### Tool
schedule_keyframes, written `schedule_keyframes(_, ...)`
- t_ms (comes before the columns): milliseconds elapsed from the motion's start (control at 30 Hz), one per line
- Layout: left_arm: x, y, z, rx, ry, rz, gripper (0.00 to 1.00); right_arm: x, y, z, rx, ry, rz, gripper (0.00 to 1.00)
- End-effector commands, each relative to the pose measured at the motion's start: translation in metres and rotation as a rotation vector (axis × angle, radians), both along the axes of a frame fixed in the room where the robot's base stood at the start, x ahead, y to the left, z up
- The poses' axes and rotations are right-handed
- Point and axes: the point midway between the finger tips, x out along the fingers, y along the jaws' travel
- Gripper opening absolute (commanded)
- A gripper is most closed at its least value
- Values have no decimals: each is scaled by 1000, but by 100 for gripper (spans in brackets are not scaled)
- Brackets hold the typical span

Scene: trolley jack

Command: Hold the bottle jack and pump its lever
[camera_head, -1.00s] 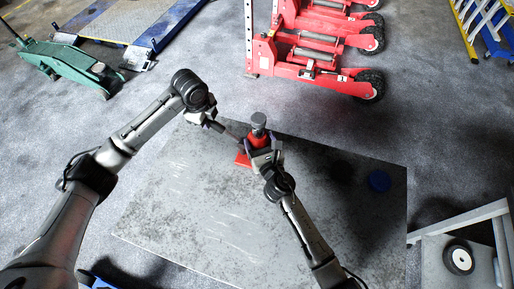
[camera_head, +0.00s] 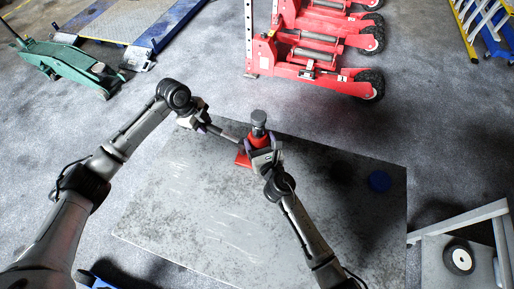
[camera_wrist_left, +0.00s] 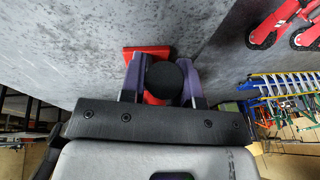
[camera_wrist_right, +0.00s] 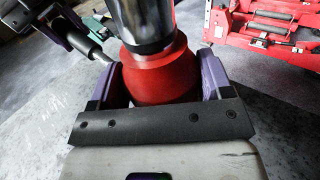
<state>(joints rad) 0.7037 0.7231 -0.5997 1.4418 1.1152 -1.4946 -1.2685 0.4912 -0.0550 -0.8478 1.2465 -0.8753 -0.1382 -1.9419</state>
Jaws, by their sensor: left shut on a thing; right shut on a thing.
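The red bottle jack (camera_head: 262,138) stands on the metal plate, with its grey ram top (camera_head: 258,118) up. Its red base also shows in the left wrist view (camera_wrist_left: 148,50). My right gripper (camera_head: 264,157) is shut around the jack's red body, which fills the space between the purple fingers in the right wrist view (camera_wrist_right: 160,78). My left gripper (camera_head: 202,126) is shut on the lever (camera_head: 226,134), at its outer end left of the jack. In the left wrist view the lever's dark round end (camera_wrist_left: 164,79) sits between the fingers. The lever's socket is partly hidden.
Red wheeled jacks (camera_head: 320,70) stand behind, a green trolley jack (camera_head: 65,65) at far left, and a grey frame with a wheel (camera_head: 459,258) at lower right.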

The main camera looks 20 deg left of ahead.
Motion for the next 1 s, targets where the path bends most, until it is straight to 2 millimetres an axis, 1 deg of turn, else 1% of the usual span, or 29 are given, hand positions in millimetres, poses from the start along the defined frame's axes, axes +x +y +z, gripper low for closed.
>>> schedule_keyframes(33,1,-5,9,57,-3,-7,0,-2,2,-1,1,1,6,30)
schedule_keyframes(67,2,-8,14,90,-4,-8,0,-2,2,-1,1,1,6,30)
schedule_keyframes(200,1,-15,26,198,5,-4,0,-2,2,-1,1,1,6,30)
schedule_keyframes(300,1,-17,29,227,8,-2,0,-2,2,-1,1,1,7,30)
schedule_keyframes(567,1,-17,29,228,8,0,0,-2,2,-1,1,1,7,30)
schedule_keyframes(600,1,-17,28,228,8,0,32,-2,2,-1,1,1,7,30)
schedule_keyframes(833,1,-17,29,228,9,0,54,-2,2,-1,1,1,5,30)
schedule_keyframes(1000,1,-16,29,228,9,0,55,-1,1,-1,1,1,4,30)
